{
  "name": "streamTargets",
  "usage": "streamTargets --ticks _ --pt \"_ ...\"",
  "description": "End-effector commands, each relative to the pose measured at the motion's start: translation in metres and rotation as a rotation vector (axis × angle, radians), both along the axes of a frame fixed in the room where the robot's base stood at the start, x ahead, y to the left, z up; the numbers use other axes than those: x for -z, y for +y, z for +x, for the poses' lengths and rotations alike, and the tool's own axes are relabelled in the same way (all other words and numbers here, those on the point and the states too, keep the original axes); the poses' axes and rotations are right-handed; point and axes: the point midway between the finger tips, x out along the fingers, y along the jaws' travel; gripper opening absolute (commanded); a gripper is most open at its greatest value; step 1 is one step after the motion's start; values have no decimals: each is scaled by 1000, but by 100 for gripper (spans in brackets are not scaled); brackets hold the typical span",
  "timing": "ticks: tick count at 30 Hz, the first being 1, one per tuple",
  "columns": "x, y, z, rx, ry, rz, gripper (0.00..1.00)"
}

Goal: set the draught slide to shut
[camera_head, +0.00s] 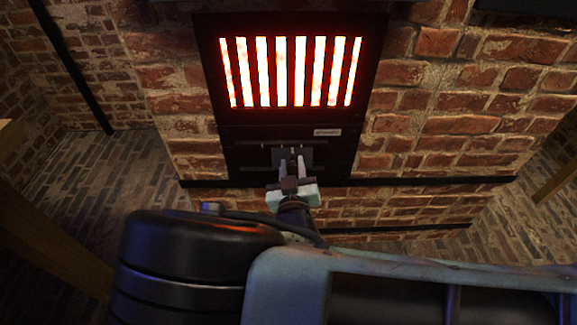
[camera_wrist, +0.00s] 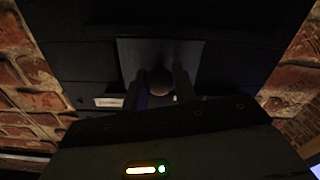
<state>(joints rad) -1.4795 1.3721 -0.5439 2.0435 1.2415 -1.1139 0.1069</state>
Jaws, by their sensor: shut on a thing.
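The draught slide is a dark plate (camera_wrist: 190,52) on the black furnace front, below the glowing grate. In the head view it sits between two horizontal rails. A round knob (camera_wrist: 160,78) stands out from the plate. My gripper (camera_head: 292,158) reaches up to the slide from below, and in the wrist view its two fingers (camera_wrist: 160,88) are on either side of the knob, shut on it. The fingers hide part of the plate. A small pale label (camera_head: 327,132) is at the upper right of the slide; its writing is too small to read.
Brick wall (camera_head: 440,150) surrounds the black front. A dark horizontal ledge (camera_head: 430,182) runs below it. Wooden beams (camera_head: 45,235) stand at the left and right edges.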

Motion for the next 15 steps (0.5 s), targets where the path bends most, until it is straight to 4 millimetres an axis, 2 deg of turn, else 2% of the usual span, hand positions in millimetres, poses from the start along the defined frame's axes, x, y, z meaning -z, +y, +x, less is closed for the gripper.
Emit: streamTargets --ticks 1,4,12,13,15 --pt "-2 -11 0 7 3 -6 0" --pt "-2 -24 0 6 3 -4 0" --pt "0 -27 -1 7 2 -3 0" --pt "0 -28 -1 7 2 -3 34" --pt "0 -28 -1 8 2 -4 50"
